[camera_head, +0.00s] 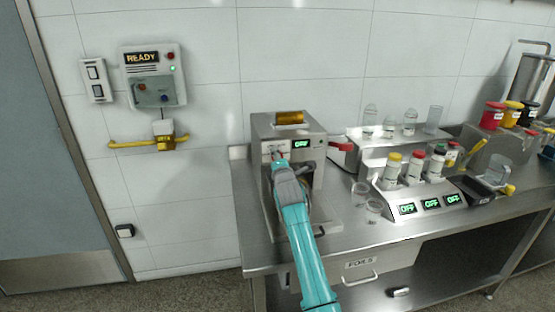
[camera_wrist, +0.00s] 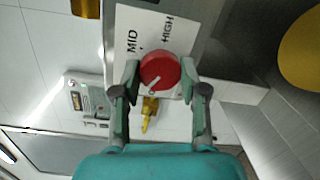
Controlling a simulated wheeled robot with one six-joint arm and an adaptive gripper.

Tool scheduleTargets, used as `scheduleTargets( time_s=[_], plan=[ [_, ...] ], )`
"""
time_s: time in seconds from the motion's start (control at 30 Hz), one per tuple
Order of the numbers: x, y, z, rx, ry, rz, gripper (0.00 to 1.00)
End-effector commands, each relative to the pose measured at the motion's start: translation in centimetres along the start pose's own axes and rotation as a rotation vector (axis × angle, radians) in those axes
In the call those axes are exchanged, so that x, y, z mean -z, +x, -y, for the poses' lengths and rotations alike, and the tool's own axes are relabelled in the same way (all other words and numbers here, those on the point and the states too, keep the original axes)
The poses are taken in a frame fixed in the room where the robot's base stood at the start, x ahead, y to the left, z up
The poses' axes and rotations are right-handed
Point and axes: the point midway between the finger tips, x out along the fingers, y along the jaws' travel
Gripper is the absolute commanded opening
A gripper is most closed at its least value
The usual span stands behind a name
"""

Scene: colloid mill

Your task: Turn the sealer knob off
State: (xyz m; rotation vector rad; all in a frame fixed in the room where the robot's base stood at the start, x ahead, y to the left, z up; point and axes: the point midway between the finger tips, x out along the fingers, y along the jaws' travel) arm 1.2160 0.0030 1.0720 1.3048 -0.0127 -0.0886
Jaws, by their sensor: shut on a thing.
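The sealer (camera_head: 262,125) is a grey metal box at the left end of the steel bench, with a small green display (camera_head: 301,144) on its front. In the wrist view, its red round knob (camera_wrist: 161,69) sits on a white plate (camera_wrist: 148,30) lettered MID and HIGH. The knob's white pointer line slants toward the lower left of that view, and any lettering there is hidden. My gripper (camera_wrist: 160,78) is shut on the knob, one finger against each side. In the head view my gripper (camera_head: 278,160) is at the sealer's front and mostly covers the knob.
A red-ended lever (camera_head: 341,146) sticks out at the sealer's right. Clear cups (camera_head: 373,209) stand close by on the bench. A rack with capped bottles (camera_head: 412,166) and several OFF displays is further right. A READY panel (camera_head: 153,76) hangs on the wall at left.

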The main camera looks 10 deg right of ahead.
Motion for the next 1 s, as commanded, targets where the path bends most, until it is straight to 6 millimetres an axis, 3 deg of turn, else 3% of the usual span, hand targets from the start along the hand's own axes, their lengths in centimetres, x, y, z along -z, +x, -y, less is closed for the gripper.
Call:
scheduleTargets(
  time_s=[0.5,1.0],
  plan=[
    [0.22,0.00,0.39,-0.020,-0.407,0.021,0.08],
    [0.21,0.00,0.48,-0.027,-0.535,0.028,0.08]
  ],
)
